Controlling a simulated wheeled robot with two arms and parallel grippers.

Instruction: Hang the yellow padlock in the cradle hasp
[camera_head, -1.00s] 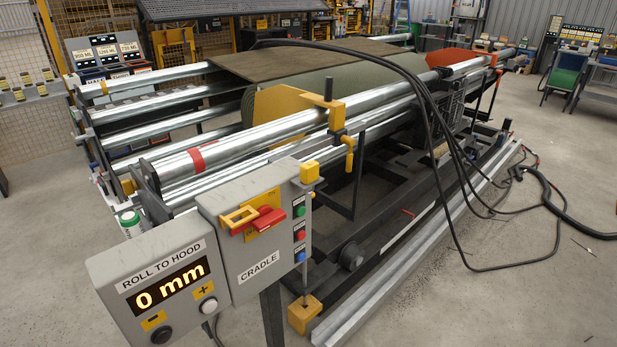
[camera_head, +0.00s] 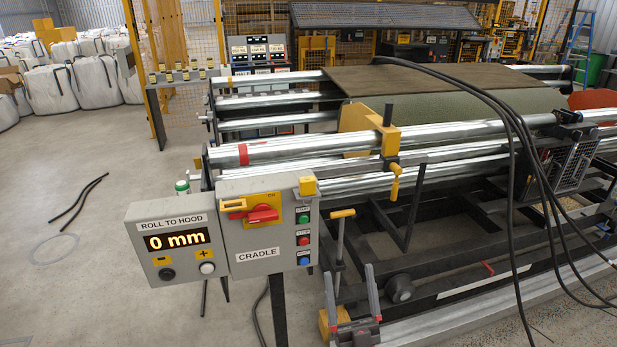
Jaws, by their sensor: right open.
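The grey CRADLE box (camera_head: 268,262) carries a red switch handle (camera_head: 262,215) on a yellow plate, with a small yellow loop-like bracket (camera_head: 233,204) at its left, which may be the hasp. I cannot clearly make out a yellow padlock. Small yellow-topped items (camera_head: 182,76) stand in rows on a rack at the back left, too small to identify. My right gripper (camera_head: 349,272) is at the bottom centre, fingers pointing up and apart, with nothing between them. It is below and to the right of the CRADLE box. My left gripper is not in view.
A ROLL TO HOOD display box (camera_head: 165,268) reading 0 mm adjoins the CRADLE box. A yellow T-handled rod (camera_head: 342,213) stands behind my right gripper. Steel rollers (camera_head: 300,148) fill the middle. Black cables (camera_head: 515,170) hang at the right. Floor is mostly free at left.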

